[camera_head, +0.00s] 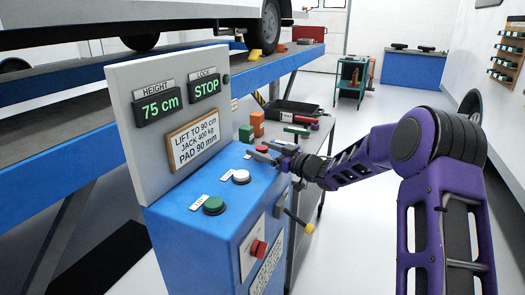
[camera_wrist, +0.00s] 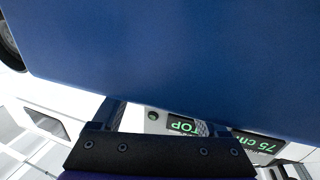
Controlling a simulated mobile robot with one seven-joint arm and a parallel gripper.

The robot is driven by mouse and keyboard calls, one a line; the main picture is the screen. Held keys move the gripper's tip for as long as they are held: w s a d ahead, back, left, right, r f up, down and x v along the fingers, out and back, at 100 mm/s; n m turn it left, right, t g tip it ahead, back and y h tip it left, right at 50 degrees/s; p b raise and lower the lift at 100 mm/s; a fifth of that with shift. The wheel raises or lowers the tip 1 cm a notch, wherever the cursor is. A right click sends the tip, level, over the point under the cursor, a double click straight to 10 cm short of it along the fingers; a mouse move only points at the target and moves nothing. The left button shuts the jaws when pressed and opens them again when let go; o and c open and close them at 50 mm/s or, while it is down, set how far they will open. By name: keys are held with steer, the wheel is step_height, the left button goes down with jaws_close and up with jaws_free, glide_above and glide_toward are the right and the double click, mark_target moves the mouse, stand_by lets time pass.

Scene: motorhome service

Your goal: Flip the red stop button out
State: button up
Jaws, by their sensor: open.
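A red button (camera_head: 258,248) with a dark base sits on a pale plate on the front of the blue control console (camera_head: 220,240). A second red button (camera_head: 262,149) is on the console top at its far end, partly hidden by my gripper (camera_head: 270,154). My gripper is open and empty over that far end, well above the front red button. Whether it touches the top button cannot be told. In the wrist view my gripper (camera_wrist: 160,120) points towards a large blue surface (camera_wrist: 180,60); no red button shows there.
A green button (camera_head: 214,205) and a white button (camera_head: 241,176) are on the console top. A yellow-tipped lever (camera_head: 300,222) sticks out from its side. A grey panel (camera_head: 125,80) stands behind, reading 75 cm and STOP. A grey bench with blocks and a black tray (camera_head: 290,110) is beyond.

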jaws_close()
stand_by(0.3)
stand_by(1.1)
